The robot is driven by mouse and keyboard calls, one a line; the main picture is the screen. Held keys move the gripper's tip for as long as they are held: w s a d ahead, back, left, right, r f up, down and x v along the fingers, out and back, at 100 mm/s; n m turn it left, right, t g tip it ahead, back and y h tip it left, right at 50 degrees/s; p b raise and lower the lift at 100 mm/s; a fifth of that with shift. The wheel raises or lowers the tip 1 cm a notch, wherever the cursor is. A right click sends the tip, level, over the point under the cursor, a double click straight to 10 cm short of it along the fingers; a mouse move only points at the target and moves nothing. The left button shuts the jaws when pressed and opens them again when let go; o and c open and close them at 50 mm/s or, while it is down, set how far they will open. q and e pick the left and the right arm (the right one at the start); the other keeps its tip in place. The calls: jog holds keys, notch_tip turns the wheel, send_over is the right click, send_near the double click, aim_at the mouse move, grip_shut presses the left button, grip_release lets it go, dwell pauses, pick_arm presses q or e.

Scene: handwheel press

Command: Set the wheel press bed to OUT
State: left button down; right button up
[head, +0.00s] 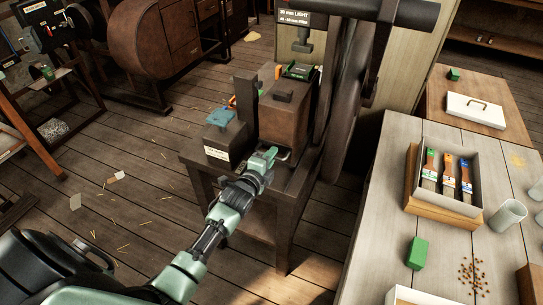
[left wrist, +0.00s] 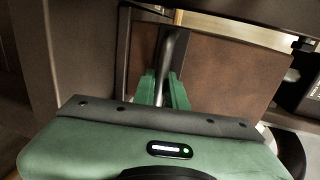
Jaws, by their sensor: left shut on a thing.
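The wheel press (head: 342,95) is a dark machine on a dark stand, with its ram (head: 303,42) hanging at the upper middle. A brown block-like body (head: 286,115) stands in front of the ram. My left gripper (head: 269,156) is at the front of the press, low down, below this brown body. In the left wrist view its green fingers (left wrist: 161,92) are shut on a grey metal bar handle (left wrist: 172,48), in front of a brown panel (left wrist: 225,75). The fingers hide the near part of the handle. I cannot make out any bed position mark. My right gripper is out of view.
A sign (head: 294,18) on the press reads LIGHT and FIRM. A dark box (head: 225,138) with a white label and a blue cloth (head: 220,117) is left of the handle. A wooden table (head: 390,190) with a brush tray (head: 411,190) stands at right. The floor at left is mostly open.

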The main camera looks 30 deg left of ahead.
pick_arm(q)
jog(key=shift+s+p, duration=0.35)
jog(key=shift+s, duration=0.15)
jog(key=f+p+v, duration=0.2)
jog(key=p+v, duration=0.1)
jog(key=v, duration=1)
jog(key=s+f+p+v, duration=0.1)
jog(key=f+p+v, duration=0.2)
jog(key=v, duration=1)
jog(key=shift+s+f+p, duration=0.35)
jog(key=shift+s+p, duration=0.05)
jog(key=shift+p, duration=0.25)
jog(key=shift+d, duration=0.15)
jog(key=c, duration=1.5)
grip_release()
jog(key=shift+s, duration=0.1)
jog(key=shift+o, duration=0.2)
jog(key=shift+s+r, duration=0.1)
jog(key=shift+r, duration=0.05)
